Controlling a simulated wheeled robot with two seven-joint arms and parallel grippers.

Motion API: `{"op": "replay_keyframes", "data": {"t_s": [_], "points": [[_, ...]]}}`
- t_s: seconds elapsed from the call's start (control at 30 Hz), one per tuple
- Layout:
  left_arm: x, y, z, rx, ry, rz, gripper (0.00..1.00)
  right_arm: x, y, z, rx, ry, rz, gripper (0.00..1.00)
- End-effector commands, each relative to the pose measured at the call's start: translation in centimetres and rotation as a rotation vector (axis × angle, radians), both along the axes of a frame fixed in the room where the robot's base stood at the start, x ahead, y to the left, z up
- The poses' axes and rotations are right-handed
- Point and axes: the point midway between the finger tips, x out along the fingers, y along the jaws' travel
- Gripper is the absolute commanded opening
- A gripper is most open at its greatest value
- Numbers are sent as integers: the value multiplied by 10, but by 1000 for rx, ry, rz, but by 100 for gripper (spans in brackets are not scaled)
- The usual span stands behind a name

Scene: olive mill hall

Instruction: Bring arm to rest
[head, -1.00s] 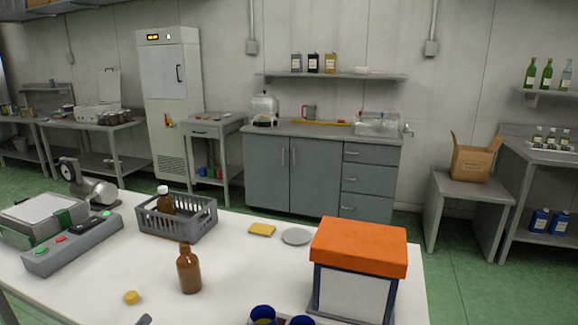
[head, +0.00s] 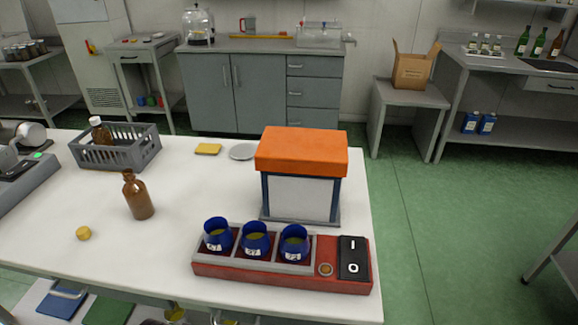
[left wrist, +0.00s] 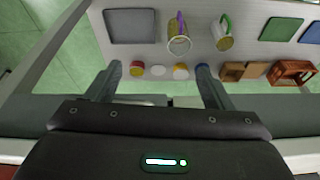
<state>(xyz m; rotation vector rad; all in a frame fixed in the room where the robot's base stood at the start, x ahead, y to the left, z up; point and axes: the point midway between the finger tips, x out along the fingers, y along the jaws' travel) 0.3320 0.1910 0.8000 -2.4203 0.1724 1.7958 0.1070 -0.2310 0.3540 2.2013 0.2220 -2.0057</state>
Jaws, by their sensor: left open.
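My left gripper (left wrist: 157,72) shows in the left wrist view, its two fingers apart with nothing held between them. Beyond the fingertips is a lower shelf with several small containers, seen past a grey edge. Neither of my grippers shows in the head view. There the white table (head: 80,270) carries an open brown bottle (head: 139,198), a yellow cap (head: 83,233) and a red heating block (head: 285,277) with three blue cups (head: 255,239). An orange-lidded box (head: 301,175) stands behind the block.
A grey crate (head: 118,152) with a white-capped brown bottle (head: 101,131) stands at the table's back left. A yellow sponge (head: 208,149) and a grey dish (head: 243,151) lie at the back. Green floor (head: 440,230) is clear to the right.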

Motion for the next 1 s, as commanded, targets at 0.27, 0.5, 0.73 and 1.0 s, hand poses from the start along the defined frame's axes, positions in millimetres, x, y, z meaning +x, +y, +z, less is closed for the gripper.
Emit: {"op": "replay_keyframes", "data": {"t_s": [0.27, 0.5, 0.73, 1.0], "points": [[9, -2, -115, 4, 42, -9, 75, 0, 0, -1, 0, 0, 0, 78], [-24, 2, -257, 10, 95, -19, 75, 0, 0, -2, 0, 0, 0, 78], [-104, 15, -375, 16, 149, -32, 75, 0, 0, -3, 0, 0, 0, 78], [-200, 34, -441, 23, 191, -42, 75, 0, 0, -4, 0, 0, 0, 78]]}}
